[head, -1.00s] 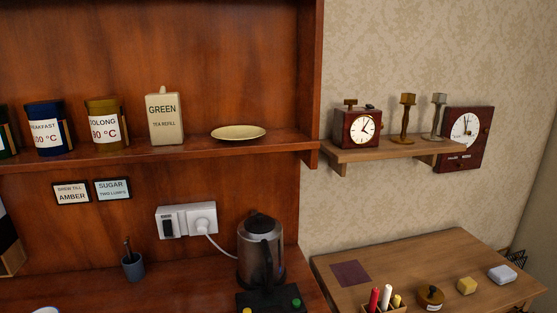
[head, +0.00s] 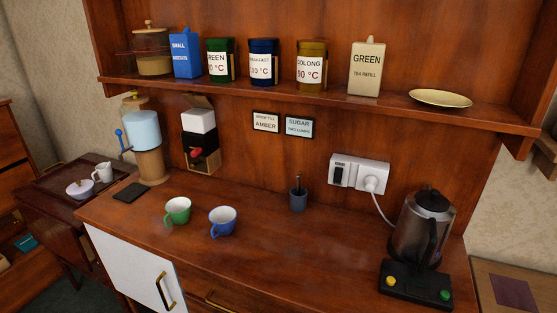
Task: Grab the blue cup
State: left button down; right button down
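The blue cup (head: 222,221) stands upright on the brown wooden counter (head: 290,260), left of the middle of the head view. Its inside is pale and its handle points to the lower left. A green cup (head: 178,210) stands just left of it, with a small gap between them. Neither of my grippers is in view.
A kettle (head: 424,228) on a black base stands at the counter's right end. A grey-blue pot (head: 298,200) with a utensil stands near the back wall. A dispenser (head: 145,135) and a dark mat (head: 131,193) are at the left. The counter's middle front is clear.

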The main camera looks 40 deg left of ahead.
aim_at(222, 218)
jog(key=u, duration=1.55)
